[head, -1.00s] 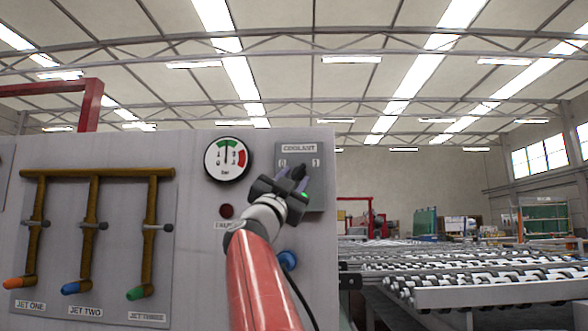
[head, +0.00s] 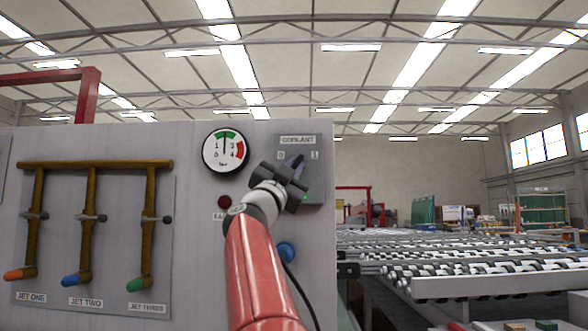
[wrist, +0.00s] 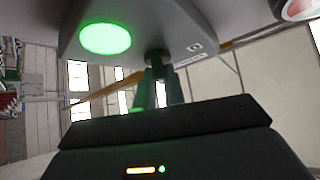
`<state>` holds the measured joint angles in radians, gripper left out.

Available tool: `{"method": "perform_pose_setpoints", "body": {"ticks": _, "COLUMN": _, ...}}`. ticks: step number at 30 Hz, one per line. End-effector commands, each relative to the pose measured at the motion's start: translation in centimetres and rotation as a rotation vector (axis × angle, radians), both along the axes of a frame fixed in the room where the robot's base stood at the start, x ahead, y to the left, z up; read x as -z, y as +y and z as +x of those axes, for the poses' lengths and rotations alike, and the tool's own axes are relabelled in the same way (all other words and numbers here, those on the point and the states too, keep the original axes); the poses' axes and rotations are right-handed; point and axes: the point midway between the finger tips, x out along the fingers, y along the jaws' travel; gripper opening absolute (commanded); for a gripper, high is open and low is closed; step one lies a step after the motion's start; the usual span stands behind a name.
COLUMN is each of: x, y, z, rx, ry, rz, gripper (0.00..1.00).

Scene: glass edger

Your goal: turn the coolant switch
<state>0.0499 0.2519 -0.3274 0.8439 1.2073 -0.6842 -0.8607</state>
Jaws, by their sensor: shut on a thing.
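The coolant switch (wrist: 158,62) is a dark knob on a grey plate (head: 313,188) labelled COOLANT, with marks 0 and 1, at the right end of the panel. My gripper (head: 296,163) is at the plate and shut on the knob, with its fingers slanting up to the right in the head view. In the wrist view my gripper's fingers (wrist: 156,88) close around the dark knob, which they partly hide. A round green lamp (wrist: 105,38) glows on the plate beside the knob. The knob's exact pointing is hard to tell behind the fingers.
A pressure gauge (head: 226,151) and a dark red lamp (head: 224,201) are left of the switch. A blue button (head: 286,252) is below, beside my forearm. Three brown jet valve pipes (head: 93,222) are at left. A roller conveyor (head: 480,281) stretches away at right.

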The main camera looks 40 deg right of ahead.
Motion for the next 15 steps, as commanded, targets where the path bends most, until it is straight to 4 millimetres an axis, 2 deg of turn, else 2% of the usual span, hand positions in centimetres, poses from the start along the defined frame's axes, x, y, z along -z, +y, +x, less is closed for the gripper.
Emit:
{"method": "perform_pose_setpoints", "body": {"ticks": 7, "x": -0.30, "y": 0.19, "z": 0.07, "rx": 0.000, "ry": -0.094, "rz": 0.119, "gripper": 0.00}}
{"method": "perform_pose_setpoints", "body": {"ticks": 15, "x": -0.30, "y": 0.18, "z": -0.02, "rx": 0.000, "ry": -0.106, "rz": 0.139, "gripper": 0.00}}
